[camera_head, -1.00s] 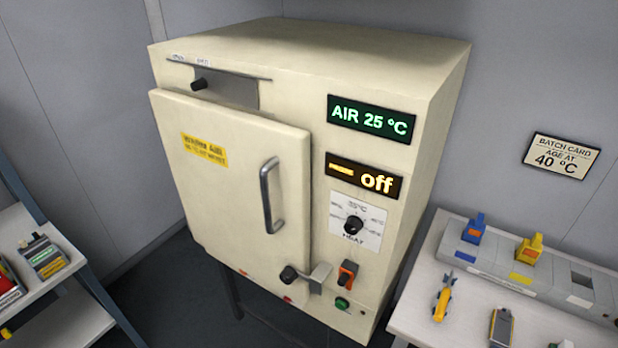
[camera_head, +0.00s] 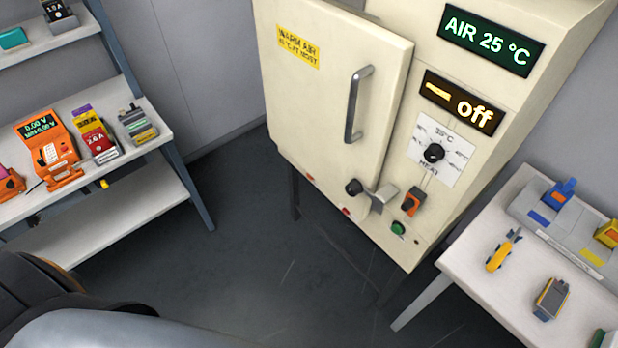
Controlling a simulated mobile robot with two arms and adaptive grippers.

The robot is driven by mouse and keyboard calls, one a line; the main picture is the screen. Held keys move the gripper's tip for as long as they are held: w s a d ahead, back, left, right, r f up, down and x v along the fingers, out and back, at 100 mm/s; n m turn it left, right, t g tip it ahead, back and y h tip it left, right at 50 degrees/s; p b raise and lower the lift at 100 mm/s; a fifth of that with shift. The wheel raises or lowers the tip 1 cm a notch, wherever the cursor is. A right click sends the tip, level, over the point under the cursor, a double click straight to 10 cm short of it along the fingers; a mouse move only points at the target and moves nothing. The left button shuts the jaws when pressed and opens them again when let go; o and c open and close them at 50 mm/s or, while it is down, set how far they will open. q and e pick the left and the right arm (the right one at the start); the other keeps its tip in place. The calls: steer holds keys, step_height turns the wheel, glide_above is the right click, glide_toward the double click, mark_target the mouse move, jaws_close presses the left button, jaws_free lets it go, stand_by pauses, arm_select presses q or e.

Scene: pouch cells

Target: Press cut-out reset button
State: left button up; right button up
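The cream oven cabinet (camera_head: 345,190) stands at the centre right with its door closed or nearly so; I cannot tell which. A small green button (camera_head: 398,228) sits low on its front, below an orange and black switch (camera_head: 412,201). I cannot read a label that names the cut-out reset. The heat dial (camera_head: 434,153) is above them. The displays read "AIR 25 °C" (camera_head: 487,41) and "off" (camera_head: 459,102). Part of my arm shows at the bottom left, but neither gripper is in view.
A shelf unit (camera_head: 165,135) on the left carries an orange meter (camera_head: 48,150) and several small devices. A white table (camera_head: 470,258) on the right holds a yellow tool (camera_head: 500,252) and a grey holder. The dark floor (camera_head: 260,290) between them is clear. The door handle (camera_head: 356,105) juts forward.

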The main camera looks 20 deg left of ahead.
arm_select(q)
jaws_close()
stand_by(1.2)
